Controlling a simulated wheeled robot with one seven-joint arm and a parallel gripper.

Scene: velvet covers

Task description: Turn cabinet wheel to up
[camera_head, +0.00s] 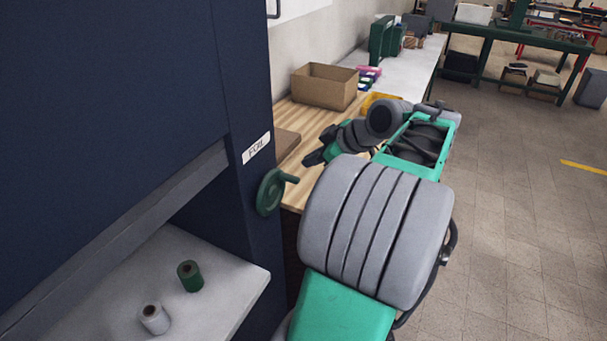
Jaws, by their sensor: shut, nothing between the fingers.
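The cabinet wheel (268,193) is a dark green handwheel on the side of the dark blue cabinet (235,80), below a white label reading "FOIL" (256,147). A small handle sticks out to the right from the wheel's upper part. My gripper (312,157) is dark, up and to the right of the wheel, over the wooden worktop, apart from the wheel. It is shut and empty. My grey and green arm fills the lower middle and hides part of the bench.
The cabinet's opening has a pale shelf (225,300) with a green roll (190,276) and a white roll (154,318). A cardboard box (324,86) and a yellow bin (380,101) stand on the bench (292,118). Open floor lies at the right.

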